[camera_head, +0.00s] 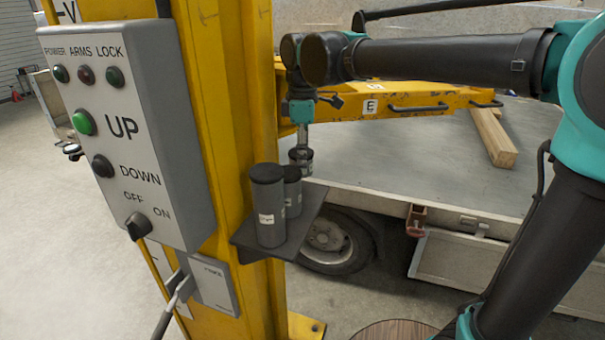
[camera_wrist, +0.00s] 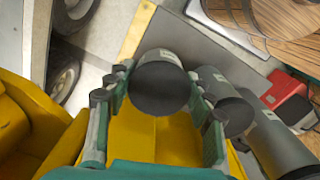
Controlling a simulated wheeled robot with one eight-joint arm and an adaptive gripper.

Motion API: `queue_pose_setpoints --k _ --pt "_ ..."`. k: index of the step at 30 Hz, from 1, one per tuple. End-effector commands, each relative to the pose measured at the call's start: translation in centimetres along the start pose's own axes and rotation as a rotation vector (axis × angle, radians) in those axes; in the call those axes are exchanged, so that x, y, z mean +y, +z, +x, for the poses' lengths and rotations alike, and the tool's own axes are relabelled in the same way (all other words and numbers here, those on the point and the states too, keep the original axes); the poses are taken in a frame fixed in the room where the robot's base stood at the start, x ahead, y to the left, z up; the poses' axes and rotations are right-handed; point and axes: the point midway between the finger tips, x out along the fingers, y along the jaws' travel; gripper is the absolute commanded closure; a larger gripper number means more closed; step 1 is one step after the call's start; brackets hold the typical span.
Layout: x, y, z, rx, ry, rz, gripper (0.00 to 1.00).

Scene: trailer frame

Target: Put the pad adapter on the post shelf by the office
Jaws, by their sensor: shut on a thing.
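My gripper (camera_head: 303,143) is shut on a dark grey cylindrical pad adapter (camera_head: 302,160) with a black top, held upright at the far side of the post shelf. In the wrist view the adapter (camera_wrist: 160,84) sits between both fingers (camera_wrist: 160,105). The dark post shelf (camera_head: 310,203) sticks out from the yellow post. Two similar adapters stand on it, a near tall one (camera_head: 268,215) and one behind it (camera_head: 293,190). The held one is just behind this second one. I cannot tell whether its bottom touches the shelf.
The yellow post (camera_head: 220,80) carries a grey control box (camera_head: 130,140) with buttons. A yellow lift arm (camera_head: 410,105) extends right behind my gripper. A flatbed trailer (camera_head: 420,160) with wooden beams (camera_head: 492,135) and a wheel (camera_head: 328,240) stands behind the shelf.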

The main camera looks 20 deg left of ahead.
Motion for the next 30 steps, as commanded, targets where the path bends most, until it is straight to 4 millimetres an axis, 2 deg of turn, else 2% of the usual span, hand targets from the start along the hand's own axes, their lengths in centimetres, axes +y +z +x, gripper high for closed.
queue_pose_setpoints --k 8,15,26,27,30 --pt "0.0 0.0 1.9 0.0 0.0 0.0 0.97" --pt "0.0 0.0 4.8 0.0 0.0 0.0 0.97" --pt "0.0 0.0 5.2 0.0 0.0 0.0 0.97" --pt "0.0 0.0 5.2 0.0 0.0 0.0 0.45" --pt "0.0 0.0 5.2 0.0 0.0 0.0 0.33"
